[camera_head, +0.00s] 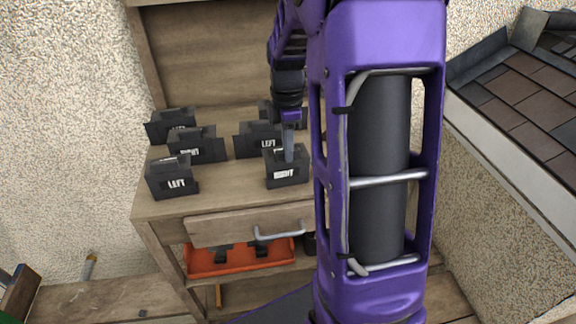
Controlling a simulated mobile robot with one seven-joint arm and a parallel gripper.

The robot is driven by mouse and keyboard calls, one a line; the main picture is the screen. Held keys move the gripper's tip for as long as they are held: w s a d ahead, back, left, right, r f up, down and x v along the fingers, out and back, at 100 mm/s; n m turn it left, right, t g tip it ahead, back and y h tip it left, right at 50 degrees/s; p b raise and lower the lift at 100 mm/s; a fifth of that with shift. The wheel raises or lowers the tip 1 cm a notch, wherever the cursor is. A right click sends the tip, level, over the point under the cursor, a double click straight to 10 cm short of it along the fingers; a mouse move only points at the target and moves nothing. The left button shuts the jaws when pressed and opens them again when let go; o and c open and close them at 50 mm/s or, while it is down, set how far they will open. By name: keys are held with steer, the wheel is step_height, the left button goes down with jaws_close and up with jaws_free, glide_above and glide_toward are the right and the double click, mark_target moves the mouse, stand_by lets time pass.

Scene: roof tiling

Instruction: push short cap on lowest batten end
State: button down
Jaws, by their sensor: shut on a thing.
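My gripper (289,148) points down over the front right of the wooden bench top. It is shut on the upper part of a black cap marked RIGHT (287,178). The cap looks upright and is at or just above the bench top; I cannot tell whether it touches. Other black caps stand behind and left: one marked LEFT (172,184) at the front left, one marked RIGHT (185,152) behind it, and one marked LEFT (257,148) close to my gripper. I cannot tell which caps are short. No batten end is clearly visible.
The wooden bench (225,205) has a drawer (220,229) slightly open. An orange tray (218,268) with black pieces is on the shelf below. A tiled roof edge (510,100) is at the right. My purple arm hides the bench's right side.

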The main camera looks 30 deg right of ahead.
steer(key=shift+r, duration=0.1)
steer(key=shift+r+p, duration=2.05)
steer(key=shift+r, duration=0.4)
